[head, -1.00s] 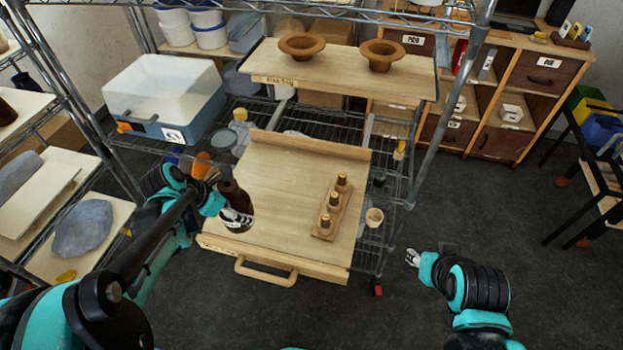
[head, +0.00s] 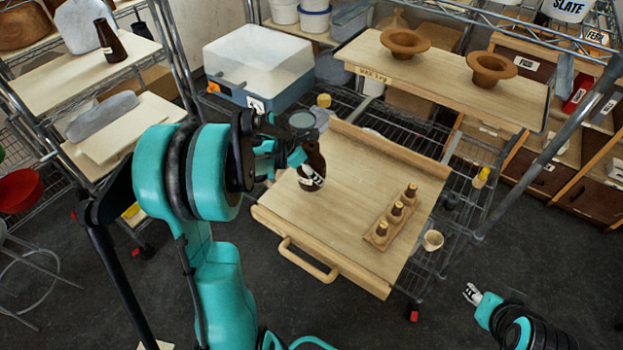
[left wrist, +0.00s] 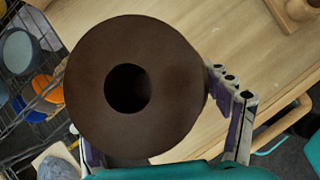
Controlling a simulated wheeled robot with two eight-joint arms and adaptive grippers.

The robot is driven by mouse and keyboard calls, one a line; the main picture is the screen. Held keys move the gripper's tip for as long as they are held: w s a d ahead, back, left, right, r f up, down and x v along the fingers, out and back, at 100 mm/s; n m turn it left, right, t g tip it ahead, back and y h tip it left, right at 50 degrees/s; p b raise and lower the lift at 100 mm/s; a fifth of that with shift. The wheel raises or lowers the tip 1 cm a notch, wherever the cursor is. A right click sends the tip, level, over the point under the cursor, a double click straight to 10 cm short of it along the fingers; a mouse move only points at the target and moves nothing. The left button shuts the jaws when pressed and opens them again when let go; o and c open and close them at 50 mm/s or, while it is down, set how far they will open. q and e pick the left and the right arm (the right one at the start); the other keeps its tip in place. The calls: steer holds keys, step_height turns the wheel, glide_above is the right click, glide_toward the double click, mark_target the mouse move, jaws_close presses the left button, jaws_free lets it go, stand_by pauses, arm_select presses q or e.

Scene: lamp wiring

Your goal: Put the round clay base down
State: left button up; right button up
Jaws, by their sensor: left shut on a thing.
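My left gripper (head: 312,182) is shut on a dark brown, bottle-shaped clay base (head: 312,158) with a round outline. The base is upright over the left part of the wooden work board (head: 345,215). I cannot tell whether it touches the board. In the left wrist view the base (left wrist: 85,85) shows from above as a brown disc with a dark central hole, the fingers at its sides. My right gripper (head: 472,294) is empty, off the board at the lower right, too small to judge its opening.
A wooden rack with several pegs (head: 380,237) stands on the board's right side, and a small cup (head: 432,240) beyond its edge. Two clay dishes (head: 405,43) sit on the raised shelf behind. Another brown piece (head: 109,45) stands on the left shelf. The board's middle is clear.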

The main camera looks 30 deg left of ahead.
arm_select(q)
steer(key=shift+f+b, duration=0.65)
steer(key=shift+f, duration=1.35)
steer(key=shift+r, duration=0.1)
steer(key=o, duration=1.4)
steer(key=shift+f, duration=0.2)
steer(key=o, duration=0.5)
steer(key=shift+s, duration=0.1)
steer(key=shift+r, duration=0.1)
